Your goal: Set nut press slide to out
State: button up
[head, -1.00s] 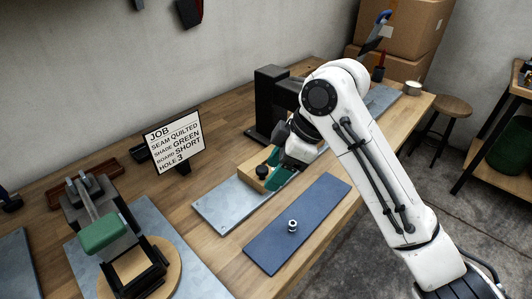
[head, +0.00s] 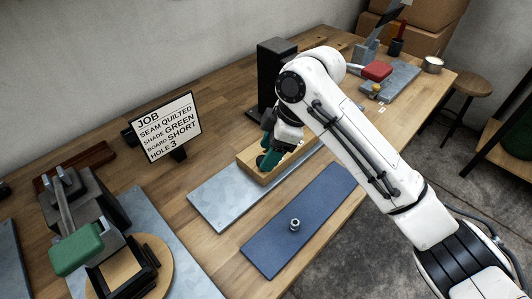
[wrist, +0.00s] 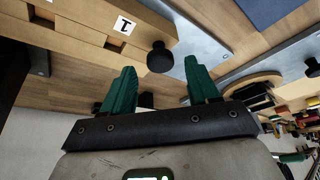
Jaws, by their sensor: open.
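The nut press is a black upright block (head: 280,62) on a grey metal plate (head: 215,203), with a wooden slide (head: 248,159) in front of it. The slide's round black knob (head: 262,161) is partly covered by my gripper (head: 273,153) in the head view. In the wrist view my gripper (wrist: 162,68) is open, with two green fingers and nothing held. A black knob (wrist: 159,58) shows between the fingertips there, beside a wooden piece (wrist: 80,38) marked 1. I cannot tell whether the fingers touch the knob. My arm hides part of the press.
A blue mat (head: 275,250) with a metal nut (head: 294,225) on it lies in front of the plate. A job sign (head: 164,125) stands at the left. A green-padded fixture (head: 77,247) is at lower left. A red-topped device (head: 376,70) stands at the far right.

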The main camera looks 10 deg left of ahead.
jog(key=shift+x, duration=1.05)
grip_shut()
